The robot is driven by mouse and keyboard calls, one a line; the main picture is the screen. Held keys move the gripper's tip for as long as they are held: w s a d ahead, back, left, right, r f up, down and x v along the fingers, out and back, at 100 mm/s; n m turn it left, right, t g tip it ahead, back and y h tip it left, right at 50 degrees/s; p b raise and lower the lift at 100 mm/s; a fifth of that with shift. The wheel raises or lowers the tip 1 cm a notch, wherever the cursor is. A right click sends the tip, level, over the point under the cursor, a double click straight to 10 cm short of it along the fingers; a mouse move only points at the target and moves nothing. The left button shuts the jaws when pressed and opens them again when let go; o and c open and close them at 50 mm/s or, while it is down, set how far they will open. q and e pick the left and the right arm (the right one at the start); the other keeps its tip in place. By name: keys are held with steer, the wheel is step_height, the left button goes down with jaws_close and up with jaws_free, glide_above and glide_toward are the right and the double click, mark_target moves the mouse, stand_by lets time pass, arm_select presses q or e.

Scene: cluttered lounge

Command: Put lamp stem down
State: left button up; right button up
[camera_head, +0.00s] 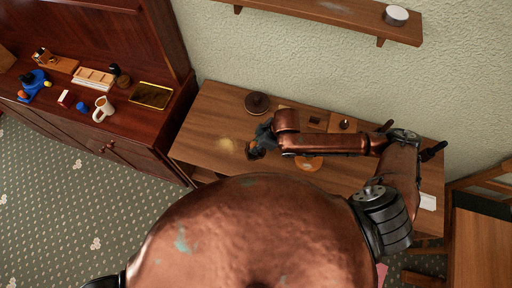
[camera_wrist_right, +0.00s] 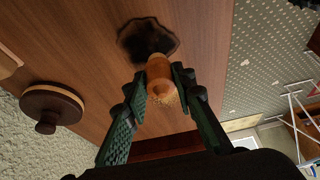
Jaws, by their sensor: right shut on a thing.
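My right gripper (camera_head: 256,146) is low over the left part of the wooden table (camera_head: 200,128). In the head view the gripper hides the stem. My left gripper is not in view.
A dark round wooden piece (camera_head: 257,103) lies at the table's back, also in the wrist view (camera_wrist_right: 50,107). A dark patch (camera_wrist_right: 147,38) lies beyond the stem. An orange round thing (camera_head: 309,163) is under my arm.

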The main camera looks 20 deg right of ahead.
steer(key=shift+w+d+f, duration=0.1)
steer(key=shift+w+f, duration=0.15)
steer(key=shift+f, duration=0.05)
steer(key=shift+w+f, duration=0.1)
steer(key=shift+f, duration=1.6)
steer(key=shift+f, duration=0.1)
steer(key=o, duration=0.9)
steer(key=shift+o, duration=0.2)
steer(key=p+v, duration=0.1)
steer(key=v, duration=1.1)
